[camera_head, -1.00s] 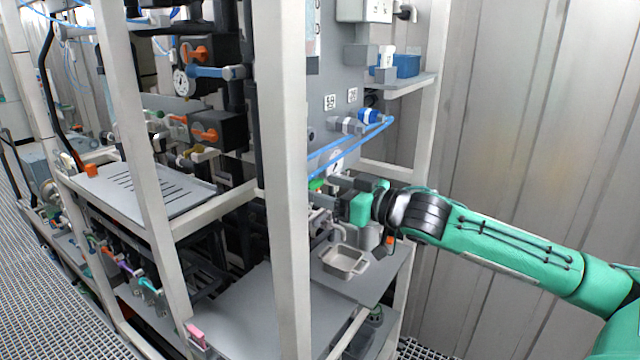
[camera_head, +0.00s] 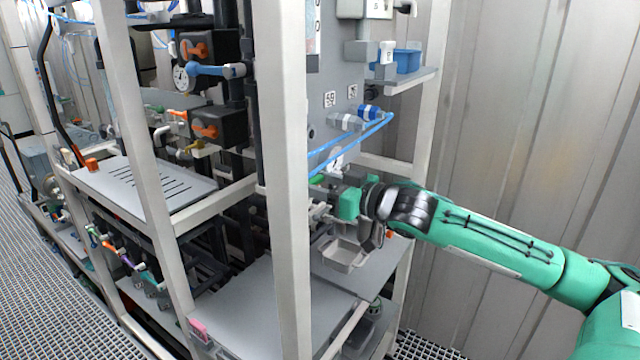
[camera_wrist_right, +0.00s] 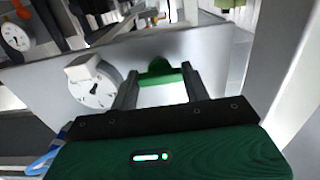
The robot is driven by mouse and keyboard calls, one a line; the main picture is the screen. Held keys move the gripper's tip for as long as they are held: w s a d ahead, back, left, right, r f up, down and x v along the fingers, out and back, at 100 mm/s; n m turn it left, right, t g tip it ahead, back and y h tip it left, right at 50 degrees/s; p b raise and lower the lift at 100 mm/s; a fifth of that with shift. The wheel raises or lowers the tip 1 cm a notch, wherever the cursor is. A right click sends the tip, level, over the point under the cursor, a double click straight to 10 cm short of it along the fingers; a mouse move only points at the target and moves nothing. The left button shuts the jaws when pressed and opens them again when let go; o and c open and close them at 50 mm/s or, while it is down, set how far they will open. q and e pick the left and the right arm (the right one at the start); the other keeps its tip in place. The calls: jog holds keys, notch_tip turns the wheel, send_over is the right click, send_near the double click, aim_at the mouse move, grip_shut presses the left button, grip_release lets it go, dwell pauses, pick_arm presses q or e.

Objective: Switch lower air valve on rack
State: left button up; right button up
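A green valve handle (camera_wrist_right: 160,73) shows in the right wrist view in front of a pale grey panel. A bit of green, apparently the same handle, shows in the head view (camera_head: 317,178) beside the white rack post. My right gripper (camera_wrist_right: 160,78) has its two fingers apart, one on each side of the handle at the fingertips. I cannot make out firm contact. My left gripper is not in view.
Blue tubes (camera_head: 352,147) run just above the gripper. The white post (camera_head: 288,200) stands close on its left. A small grey tray (camera_head: 345,254) is below. A corrugated wall (camera_head: 510,130) is at right.

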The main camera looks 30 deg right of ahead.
jog(key=shift+c, duration=1.4)
jog(key=shift+n, duration=0.3)
jog(key=n, duration=0.3)
jog(key=shift+n, duration=0.3)
jog(key=n, duration=0.3)
jog(key=shift+n, duration=0.3)
jog(key=n, duration=0.4)
jog(key=shift+n+p, duration=0.4)
jog(key=shift+n, duration=1.7)
